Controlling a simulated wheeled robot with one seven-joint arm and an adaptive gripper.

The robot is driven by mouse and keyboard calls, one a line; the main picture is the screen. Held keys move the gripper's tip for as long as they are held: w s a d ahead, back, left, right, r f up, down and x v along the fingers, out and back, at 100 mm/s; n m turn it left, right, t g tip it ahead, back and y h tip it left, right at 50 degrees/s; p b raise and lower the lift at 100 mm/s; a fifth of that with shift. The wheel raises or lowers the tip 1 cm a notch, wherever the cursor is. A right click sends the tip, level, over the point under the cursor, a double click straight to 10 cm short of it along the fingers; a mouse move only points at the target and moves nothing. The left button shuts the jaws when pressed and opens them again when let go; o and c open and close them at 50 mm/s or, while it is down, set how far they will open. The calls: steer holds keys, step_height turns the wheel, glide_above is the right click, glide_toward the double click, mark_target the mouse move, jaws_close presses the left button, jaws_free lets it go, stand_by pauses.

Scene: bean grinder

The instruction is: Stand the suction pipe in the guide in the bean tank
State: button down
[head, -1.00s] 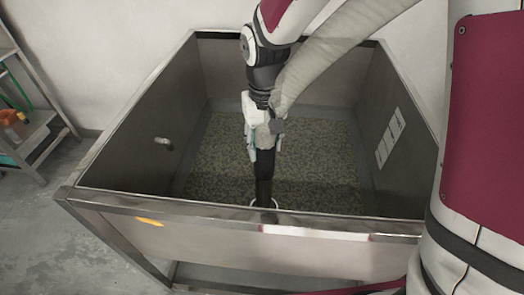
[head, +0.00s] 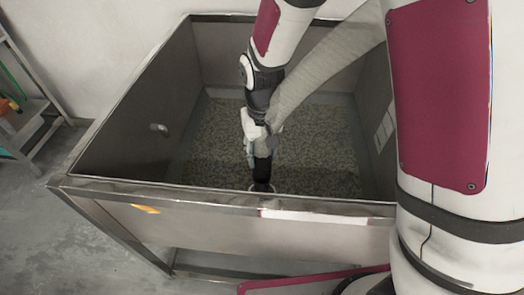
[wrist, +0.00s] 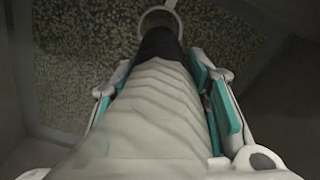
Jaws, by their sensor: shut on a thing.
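The suction pipe is a pale grey ribbed hose (head: 325,75) with a black lower end (head: 262,172). My gripper (head: 257,148) is shut on it inside the bean tank (head: 215,228). In the wrist view the pipe (wrist: 155,105) runs between the teal-padded fingers (wrist: 160,85). The guide (head: 251,187) shows as a pale ring at the pipe's foot, close to the tank's front wall. In the wrist view the ring (wrist: 143,20) shows just past the black end. The foot overlaps the ring, and I cannot tell whether it is inside it.
Beans (head: 310,145) cover the tank floor. The tank's metal front rim (head: 130,190) stands between my body and the guide. A small fitting (head: 159,128) sticks out of the left wall. A metal shelf (head: 30,125) stands at the far left.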

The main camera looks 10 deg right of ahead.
steer(key=shift+f, duration=0.1)
steer(key=c, duration=0.9)
jaws_free()
step_height(320, 180, up, 12)
steer(key=shift+r+p, duration=0.2)
steer(key=shift+p, duration=0.6)
steer(key=s+d+r, duration=0.6)
steer(key=r, duration=0.1)
steer(key=s+d+r, duration=0.1)
steer(key=s+d, duration=0.2)
steer(key=s, duration=0.3)
steer(key=s+d+r+m+t, duration=0.1)
steer(key=s+d+r, duration=0.1)
steer(key=s, duration=0.4)
steer(key=s+d+r+m+t, duration=0.1)
steer(key=s+d, duration=0.2)
steer(key=s, duration=0.3)
steer(key=shift+s+d+r, duration=0.2)
steer(key=shift+s+d, duration=0.1)
steer(key=shift+r, duration=0.1)
